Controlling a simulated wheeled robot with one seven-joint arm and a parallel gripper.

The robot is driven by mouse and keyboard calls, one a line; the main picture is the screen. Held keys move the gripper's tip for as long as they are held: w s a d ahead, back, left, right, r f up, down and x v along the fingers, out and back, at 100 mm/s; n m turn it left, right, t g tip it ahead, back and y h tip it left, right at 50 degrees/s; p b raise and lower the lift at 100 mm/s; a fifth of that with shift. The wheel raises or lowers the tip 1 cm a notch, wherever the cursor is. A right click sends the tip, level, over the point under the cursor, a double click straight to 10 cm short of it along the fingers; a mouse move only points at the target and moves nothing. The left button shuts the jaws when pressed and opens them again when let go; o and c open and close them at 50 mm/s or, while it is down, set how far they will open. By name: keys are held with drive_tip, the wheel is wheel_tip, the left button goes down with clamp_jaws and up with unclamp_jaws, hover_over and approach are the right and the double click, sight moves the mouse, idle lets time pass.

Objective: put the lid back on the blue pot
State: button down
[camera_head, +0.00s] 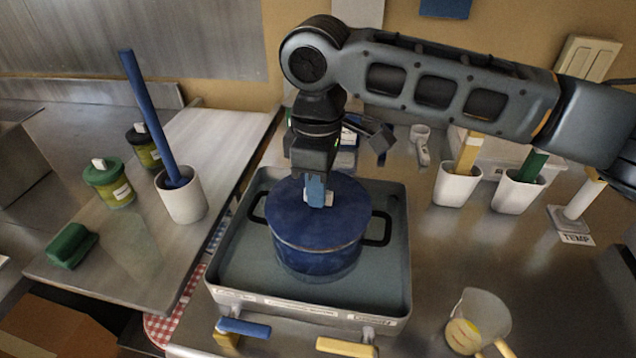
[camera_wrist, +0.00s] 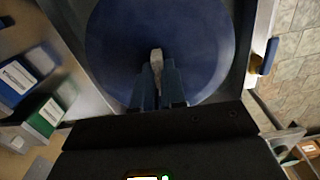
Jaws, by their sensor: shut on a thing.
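The blue pot (camera_head: 318,264) stands in a grey square basin, with a dark handle on each side. The round blue lid (camera_head: 290,212) lies over the pot's mouth and looks level. I cannot tell whether a thin gap is left at the rim. My gripper (camera_head: 318,192) points down from above and is shut on the lid's pale knob (camera_head: 329,198). In the wrist view the lid (camera_wrist: 205,40) fills the middle, and the knob (camera_wrist: 156,57) stands between my gripper's fingertips (camera_wrist: 157,75). The pot body is hidden there by the lid.
White cups (camera_head: 458,187) stand right. A clear jug (camera_head: 480,312) is at front right; blue (camera_head: 243,327) and yellow (camera_head: 346,347) taps are in front.

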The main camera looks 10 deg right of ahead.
idle(0.3)
drive_tip(key=c, duration=0.6)
unclamp_jaws()
drive_tip(key=shift+c, duration=0.2)
drive_tip(key=shift+r+p, duration=1.15)
drive_tip(key=shift+r, duration=2.4)
drive_tip(key=shift+c, duration=0.3)
clamp_jaws()
drive_tip(key=shift+f+b, duration=0.3)
drive_tip(key=shift+f, duration=0.4)
